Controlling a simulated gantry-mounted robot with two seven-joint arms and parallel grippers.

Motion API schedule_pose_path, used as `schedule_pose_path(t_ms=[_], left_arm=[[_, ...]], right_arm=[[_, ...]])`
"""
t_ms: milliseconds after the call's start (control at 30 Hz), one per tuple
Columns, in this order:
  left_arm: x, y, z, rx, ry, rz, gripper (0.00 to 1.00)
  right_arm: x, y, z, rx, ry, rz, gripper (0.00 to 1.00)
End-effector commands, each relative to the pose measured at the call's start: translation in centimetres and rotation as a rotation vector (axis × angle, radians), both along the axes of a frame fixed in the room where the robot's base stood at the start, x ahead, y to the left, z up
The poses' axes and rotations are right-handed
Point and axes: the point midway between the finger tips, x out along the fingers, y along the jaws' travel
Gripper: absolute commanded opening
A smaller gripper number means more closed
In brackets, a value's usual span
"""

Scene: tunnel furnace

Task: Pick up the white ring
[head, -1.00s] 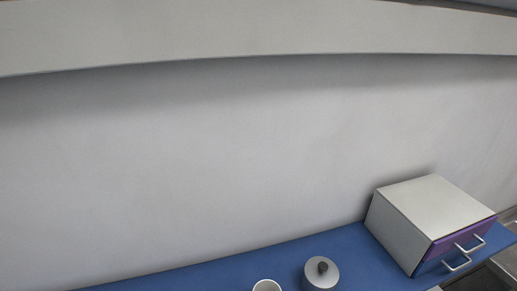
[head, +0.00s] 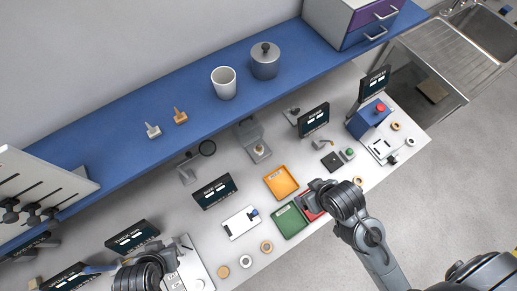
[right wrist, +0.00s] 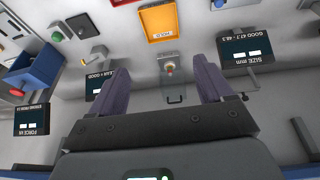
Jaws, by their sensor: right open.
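A small white ring (head: 246,261) lies flat on the grey bench at the front, between two orange-tan rings. I cannot make it out in the right wrist view. My right gripper (head: 312,196) is over the red and green trays, to the right of the white ring and apart from it. In the right wrist view the right gripper (right wrist: 162,68) is open, with nothing between its fingers. My left gripper (head: 102,268) is at the lower left, left of the ring; its jaws are too unclear to read.
Tan rings lie beside the white one (head: 266,246) (head: 223,271). Green (head: 291,221) and orange (head: 281,182) trays sit mid-bench. Dark display signs (head: 214,191) stand upright around. A blue shelf (head: 110,122) behind holds a white cup (head: 224,83) and a lidded pot (head: 265,62).

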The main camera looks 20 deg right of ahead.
Motion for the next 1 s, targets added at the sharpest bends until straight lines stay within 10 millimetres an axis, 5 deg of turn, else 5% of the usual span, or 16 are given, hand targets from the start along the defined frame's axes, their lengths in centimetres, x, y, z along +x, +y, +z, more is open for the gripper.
schedule_pose_path(t_ms=[433,567,1000], left_arm=[[-0.36,0.19,-0.24,0.009,0.009,-0.006,0.21],[-0.37,0.2,-0.24,0.009,0.009,-0.006,0.21],[-0.36,0.07,-0.23,0.003,0.009,-0.002,0.21]], right_arm=[[-0.38,0.01,-0.23,0.0,0.009,0.0,0.8],[-0.38,0.01,-0.23,0.0,0.01,0.0,0.64],[-0.28,-0.02,-0.15,0.03,0.009,-0.094,0.64]])
